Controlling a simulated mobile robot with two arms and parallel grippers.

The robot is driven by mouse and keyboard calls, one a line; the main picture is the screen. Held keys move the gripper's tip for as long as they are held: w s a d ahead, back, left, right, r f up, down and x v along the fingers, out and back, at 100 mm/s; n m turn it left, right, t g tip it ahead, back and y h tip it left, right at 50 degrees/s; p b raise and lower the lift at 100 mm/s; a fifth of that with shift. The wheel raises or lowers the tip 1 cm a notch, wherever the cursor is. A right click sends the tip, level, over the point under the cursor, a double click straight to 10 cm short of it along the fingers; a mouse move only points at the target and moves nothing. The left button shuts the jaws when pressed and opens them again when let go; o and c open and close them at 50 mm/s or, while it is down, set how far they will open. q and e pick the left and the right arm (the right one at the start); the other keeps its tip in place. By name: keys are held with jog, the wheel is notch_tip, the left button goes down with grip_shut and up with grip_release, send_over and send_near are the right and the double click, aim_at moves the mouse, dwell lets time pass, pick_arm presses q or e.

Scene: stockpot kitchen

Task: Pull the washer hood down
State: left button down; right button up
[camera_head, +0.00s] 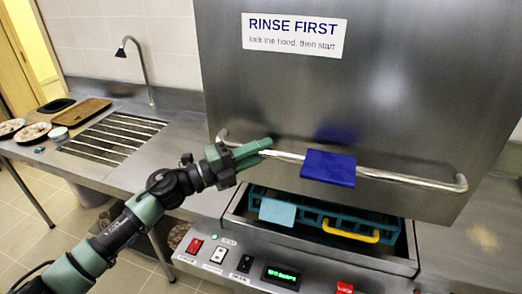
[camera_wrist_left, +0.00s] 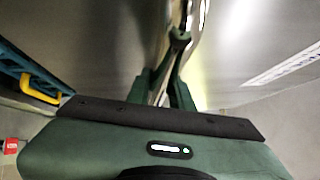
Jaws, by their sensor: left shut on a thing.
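The washer hood (camera_head: 420,100) is a large steel box front with a "RINSE FIRST" label. It is raised, with its lower edge above the open washer bed. A steel bar handle (camera_head: 410,180) runs across its lower front and carries a dark blue block (camera_head: 328,168) near its middle. My left gripper (camera_head: 266,148) is shut on the handle, left of the blue block. In the left wrist view the fingers (camera_wrist_left: 177,45) close around the bar (camera_wrist_left: 196,14). The exact finger contact is partly hidden. My right gripper is not in view.
A teal rack (camera_head: 315,217) with a yellow handle (camera_head: 351,234) sits in the washer bed under the hood. A control panel (camera_head: 240,262) with switches and a green display is below. A tap (camera_head: 140,65), wooden board (camera_head: 81,111) and plates (camera_head: 33,132) are on the left counter.

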pick_arm(q)
jog(key=shift+f, duration=0.1)
notch_tip(320, 180, down, 21)
jog(key=b, duration=1.6)
jog(key=shift+s, duration=0.1)
jog(key=c, duration=1.3)
grip_release()
jog(key=shift+f, duration=0.1)
jog(key=shift+o, duration=0.2)
jog(key=shift+a, duration=0.1)
